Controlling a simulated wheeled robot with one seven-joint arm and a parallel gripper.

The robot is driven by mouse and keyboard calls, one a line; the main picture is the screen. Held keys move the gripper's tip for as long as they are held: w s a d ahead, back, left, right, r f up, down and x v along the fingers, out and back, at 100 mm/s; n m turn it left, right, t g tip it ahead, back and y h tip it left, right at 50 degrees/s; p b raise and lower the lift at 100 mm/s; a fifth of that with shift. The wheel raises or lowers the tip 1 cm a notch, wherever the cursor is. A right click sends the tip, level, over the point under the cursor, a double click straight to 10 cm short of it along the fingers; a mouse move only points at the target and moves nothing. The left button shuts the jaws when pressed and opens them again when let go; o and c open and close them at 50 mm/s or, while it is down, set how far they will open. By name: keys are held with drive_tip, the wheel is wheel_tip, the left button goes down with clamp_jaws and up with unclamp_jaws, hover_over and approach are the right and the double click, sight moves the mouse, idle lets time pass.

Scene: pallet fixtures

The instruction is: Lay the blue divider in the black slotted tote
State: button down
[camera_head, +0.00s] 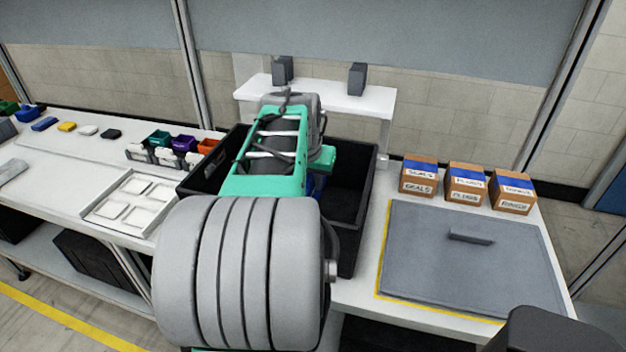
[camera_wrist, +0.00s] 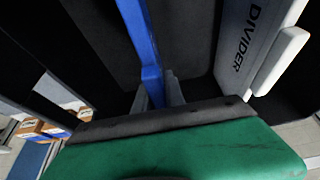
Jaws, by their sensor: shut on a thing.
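The black tote (camera_head: 362,212) stands in the middle of the bench, and my arm reaches over it and hides much of its inside. In the wrist view my gripper (camera_wrist: 156,96) is shut on the blue divider (camera_wrist: 141,40), which shows as a narrow blue strip running away from the fingers, inside or just over the dark tote. A small part of the blue divider (camera_head: 318,186) shows beside my arm in the head view. Its lower edge and any contact with slots are hidden. A pale panel lettered DIVIDER (camera_wrist: 245,40) is at right in the wrist view, apart from the strip.
A white tray (camera_head: 108,212) and small coloured bins (camera_head: 183,144) are left of the tote. A grey mat or lid with a handle (camera_head: 430,255) lies at right, with cardboard boxes (camera_head: 466,184) behind it. A white shelf (camera_head: 330,98) stands behind the tote.

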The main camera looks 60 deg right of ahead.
drive_tip(key=shift+f, duration=0.4)
drive_tip(key=c, duration=1.3)
unclamp_jaws()
drive_tip(key=v, duration=0.8)
drive_tip(key=shift+d, duration=0.1)
